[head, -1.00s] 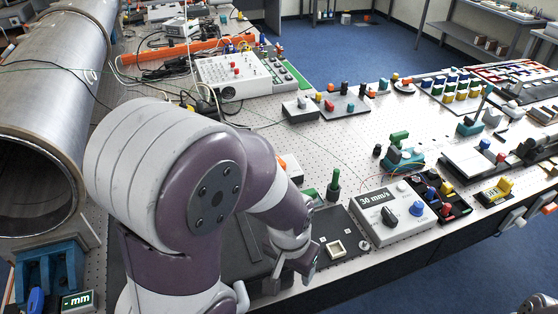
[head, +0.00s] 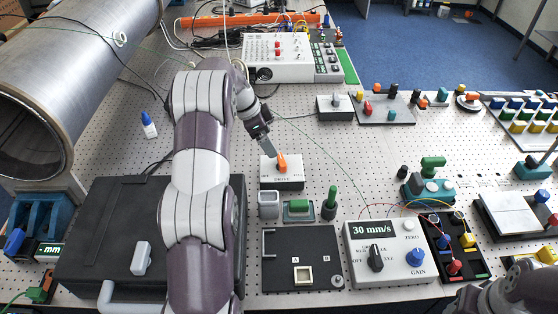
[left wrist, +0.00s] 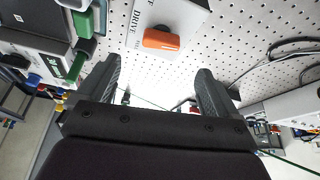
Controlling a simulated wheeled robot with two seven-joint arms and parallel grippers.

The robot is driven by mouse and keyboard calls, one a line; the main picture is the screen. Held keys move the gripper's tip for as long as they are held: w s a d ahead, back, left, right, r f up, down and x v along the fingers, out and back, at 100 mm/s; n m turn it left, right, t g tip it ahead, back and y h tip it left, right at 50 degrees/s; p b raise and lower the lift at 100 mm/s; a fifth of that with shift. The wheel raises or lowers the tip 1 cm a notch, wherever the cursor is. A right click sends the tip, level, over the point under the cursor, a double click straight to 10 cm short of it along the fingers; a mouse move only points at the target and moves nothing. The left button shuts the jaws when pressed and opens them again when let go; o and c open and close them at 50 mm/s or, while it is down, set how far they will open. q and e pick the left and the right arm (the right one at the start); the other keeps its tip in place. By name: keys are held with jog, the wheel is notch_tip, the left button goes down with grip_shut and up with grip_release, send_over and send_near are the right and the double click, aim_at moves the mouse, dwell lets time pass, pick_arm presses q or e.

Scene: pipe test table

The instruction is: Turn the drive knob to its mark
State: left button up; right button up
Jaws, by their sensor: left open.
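The drive knob (head: 282,164) is orange and sits on a small white box (head: 282,183) whose front lettering includes DRIVE. My left gripper (head: 272,154) is just above and behind the knob in the head view. In the left wrist view the gripper (left wrist: 158,70) is open, and the orange knob (left wrist: 162,40) shows ahead of the gap between its fingertips, with no contact visible. The white box (left wrist: 150,18) also shows there. The mark and the knob's exact pointing are too small to tell. My right arm's edge shows at lower right; its gripper is not visible.
In front of the knob box stand a grey cup (head: 268,204), a green-topped block (head: 298,208) and a green-handled piece (head: 330,205). A 30 mm/s meter box (head: 388,262) stands at the right front. A black case (head: 120,225) lies left. Bare perforated table surrounds the box's right.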

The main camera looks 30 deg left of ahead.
aim_at(281, 159)
pick_arm(q)
jog(key=b+x, duration=0.2)
jog(key=x, duration=0.1)
jog(key=b+x, duration=0.2)
jog(key=x, duration=0.1)
jog(key=shift+a+f, duration=0.15)
jog(key=shift+f, duration=0.2)
jog(key=p, duration=0.1)
jog(key=w+d+f+p, duration=0.1)
jog(key=shift+w+f+p, duration=0.25)
jog(key=shift+f+p, duration=0.05)
jog(key=shift+f, duration=0.05)
jog(key=shift+d+f, duration=0.15)
jog(key=shift+f, duration=0.25)
jog(key=shift+s+f, duration=0.1)
jog(key=shift+f, duration=0.15)
pick_arm(e)
notch_tip(281, 159, down, 3)
jog(key=shift+w+f, duration=0.15)
pick_arm(q)
jog(key=shift+d, duration=0.1)
jog(key=shift+c, duration=0.2)
jog(key=c, duration=1)
pick_arm(e)
jog(key=shift+w+f, duration=0.1)
jog(key=shift+w, duration=0.05)
